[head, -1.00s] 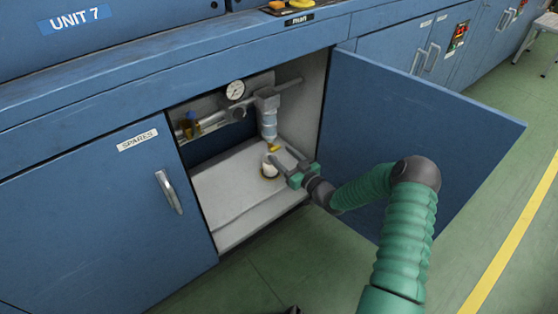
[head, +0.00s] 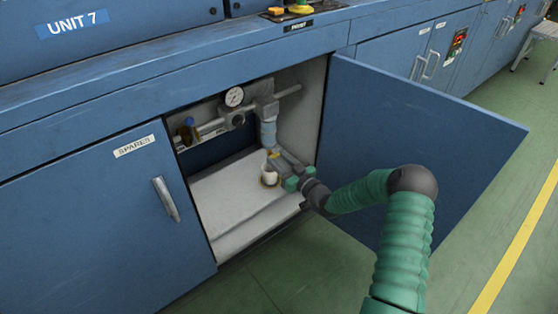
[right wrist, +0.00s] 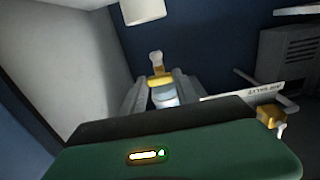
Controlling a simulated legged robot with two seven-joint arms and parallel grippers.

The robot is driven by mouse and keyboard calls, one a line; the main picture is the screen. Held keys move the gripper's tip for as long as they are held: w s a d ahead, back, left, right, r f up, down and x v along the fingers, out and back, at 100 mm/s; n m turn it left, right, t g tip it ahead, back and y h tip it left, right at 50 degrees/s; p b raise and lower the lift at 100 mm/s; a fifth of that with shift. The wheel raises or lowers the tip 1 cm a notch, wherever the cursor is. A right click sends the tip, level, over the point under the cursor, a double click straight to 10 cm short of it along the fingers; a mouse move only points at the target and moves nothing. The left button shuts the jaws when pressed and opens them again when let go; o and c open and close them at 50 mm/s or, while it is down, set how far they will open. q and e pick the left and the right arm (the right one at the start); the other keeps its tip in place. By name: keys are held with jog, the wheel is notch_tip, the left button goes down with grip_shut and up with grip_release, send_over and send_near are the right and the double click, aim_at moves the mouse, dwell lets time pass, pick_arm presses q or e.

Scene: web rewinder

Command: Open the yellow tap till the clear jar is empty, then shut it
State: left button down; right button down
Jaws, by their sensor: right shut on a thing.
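The clear jar (head: 268,133) hangs under the grey filter body on the pipe inside the open cabinet. Its yellow tap (head: 273,153) is at the bottom of the jar. My right gripper (head: 277,158) reaches in from the right and is shut on the yellow tap. In the right wrist view the yellow tap (right wrist: 160,82) is between the two grey fingers, with the jar (right wrist: 165,98) partly hidden behind the gripper body. I cannot make out the liquid level in the jar. A white cup (head: 268,176) stands below the tap. My left gripper is not in view.
The cabinet door (head: 420,150) stands open at the right, beyond my arm. The cabinet floor (head: 225,195) left of the cup is clear.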

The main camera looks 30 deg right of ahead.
jog(key=shift+n, duration=0.3)
jog(key=shift+s+a+f+n+p, duration=0.15)
jog(key=shift+n+p, duration=1.35)
jog(key=shift+n, duration=2.85)
jog(key=shift+w+f+n+p, duration=0.1)
jog(key=shift+n+p, duration=1.4)
jog(key=shift+n, duration=2.85)
jog(key=shift+f, duration=0.1)
jog(key=c, duration=0.9)
grip_release()
